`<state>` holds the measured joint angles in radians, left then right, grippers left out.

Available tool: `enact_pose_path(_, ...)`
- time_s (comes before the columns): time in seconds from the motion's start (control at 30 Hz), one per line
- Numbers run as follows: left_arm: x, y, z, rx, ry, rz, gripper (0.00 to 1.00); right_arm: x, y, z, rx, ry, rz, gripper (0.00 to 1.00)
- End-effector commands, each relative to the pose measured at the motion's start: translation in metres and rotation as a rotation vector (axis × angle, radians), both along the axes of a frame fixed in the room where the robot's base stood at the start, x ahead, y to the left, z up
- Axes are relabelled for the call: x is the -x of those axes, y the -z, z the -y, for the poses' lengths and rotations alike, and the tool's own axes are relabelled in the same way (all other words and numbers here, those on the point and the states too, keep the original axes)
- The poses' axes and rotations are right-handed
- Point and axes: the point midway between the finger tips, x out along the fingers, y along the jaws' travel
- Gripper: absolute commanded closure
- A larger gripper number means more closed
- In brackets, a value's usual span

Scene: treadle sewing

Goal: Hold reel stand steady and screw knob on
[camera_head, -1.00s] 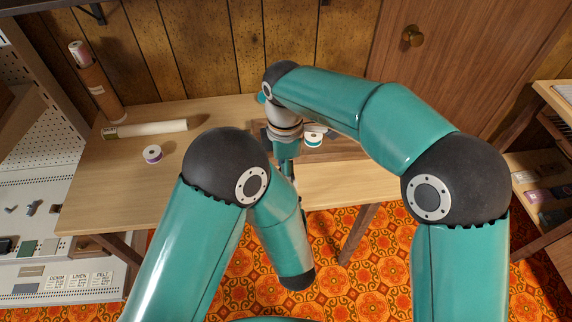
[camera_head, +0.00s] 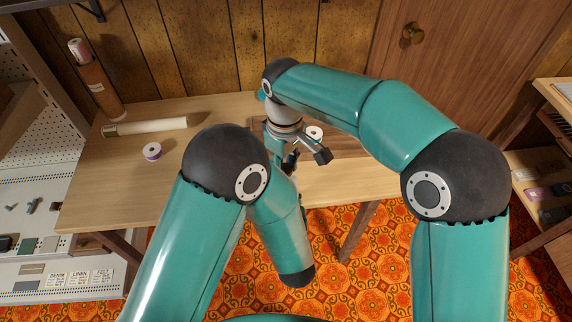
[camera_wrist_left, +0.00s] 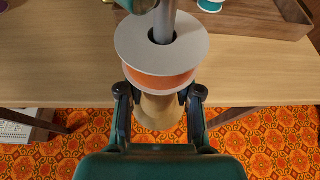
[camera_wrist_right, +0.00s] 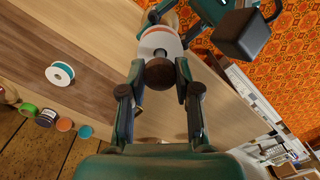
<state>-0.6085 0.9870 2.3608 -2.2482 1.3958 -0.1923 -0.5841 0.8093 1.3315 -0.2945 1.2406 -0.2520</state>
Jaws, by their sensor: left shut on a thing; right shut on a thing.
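The reel stand shows in the left wrist view as a grey post (camera_wrist_left: 164,22) through a reel with a pale flange and orange thread (camera_wrist_left: 160,78), above a wooden base (camera_wrist_left: 158,112). My left gripper (camera_wrist_left: 160,98) is shut on the stand low down, one finger on each side of the base. In the right wrist view the brown round knob (camera_wrist_right: 159,73) sits between the fingers of my right gripper (camera_wrist_right: 158,88), shut on it, over the reel's pale flange (camera_wrist_right: 160,42). Whether its thread is engaged is hidden. In the head view my arms hide the stand and knob.
The wooden table (camera_head: 110,185) holds a pale roll (camera_head: 145,127), a purple-edged spool (camera_head: 152,151) and a brown tube (camera_head: 100,92). A teal-and-white spool (camera_head: 314,133) lies on a darker board just behind my right wrist. The left part of the table is mostly clear.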

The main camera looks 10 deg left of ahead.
Motion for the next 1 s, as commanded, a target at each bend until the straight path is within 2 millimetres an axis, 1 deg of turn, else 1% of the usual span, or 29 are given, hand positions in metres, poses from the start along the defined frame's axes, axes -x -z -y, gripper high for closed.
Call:
enact_pose_path(0.03,0.0004,-0.0004,0.0004,-0.001,0.003,0.001,1.0,-0.002,-0.0005,-0.0004,0.0,0.107,0.007,1.0)
enact_pose_path(0.1,0.0004,-0.0003,0.0005,-0.001,0.003,0.001,1.0,-0.002,-0.0004,-0.0005,0.004,0.265,0.008,1.0)
enact_pose_path(0.2,0.0004,-0.0003,0.0005,-0.001,0.003,0.001,1.0,-0.0022,-0.0003,-0.0005,0.009,0.483,0.01,1.0)
enact_pose_path(0.3,0.0005,-0.0004,0.0005,-0.001,0.003,0.001,1.0,-0.0023,-0.0002,-0.0005,0.014,0.66,0.01,1.0)
enact_pose_path(0.33,0.0005,-0.0004,0.0005,-0.001,0.003,0.001,1.0,-0.0024,-0.0002,-0.0005,0.014,0.682,0.01,1.0)
enact_pose_path(0.47,0.0006,-0.0003,0.0005,-0.001,0.003,0.001,1.0,-0.0026,-0.0003,-0.0006,0.013,0.672,0.01,1.0)
enact_pose_path(0.5,0.0005,-0.0003,0.0006,-0.001,0.003,0.001,1.0,-0.0026,-0.0004,-0.0006,0.013,0.671,0.01,0.63)
enact_pose_path(0.57,0.0006,-0.0003,0.0005,-0.001,0.003,0.001,1.0,-0.0024,-0.0004,-0.0005,0.013,0.671,0.01,0.53)
enact_pose_path(0.6,0.0004,-0.0003,0.0005,-0.001,0.003,0.001,1.0,-0.0022,-0.0003,-0.0005,0.014,0.671,0.01,0.47)
enact_pose_path(0.63,0.0004,-0.0003,0.0005,-0.001,0.003,0.001,1.0,-0.002,-0.0002,-0.0004,0.015,0.67,0.009,0.43)
enact_pose_path(0.9,0.0001,-0.0004,0.0003,-0.001,0.001,0.001,1.0,-0.0011,-0.0004,-0.0003,0.017,0.669,0.007,0.43)
enact_pose_path(1.0,0.0,-0.0004,0.0002,0.0,0.001,0.001,1.0,-0.0017,-0.0056,-0.0007,0.015,0.669,0.008,0.43)
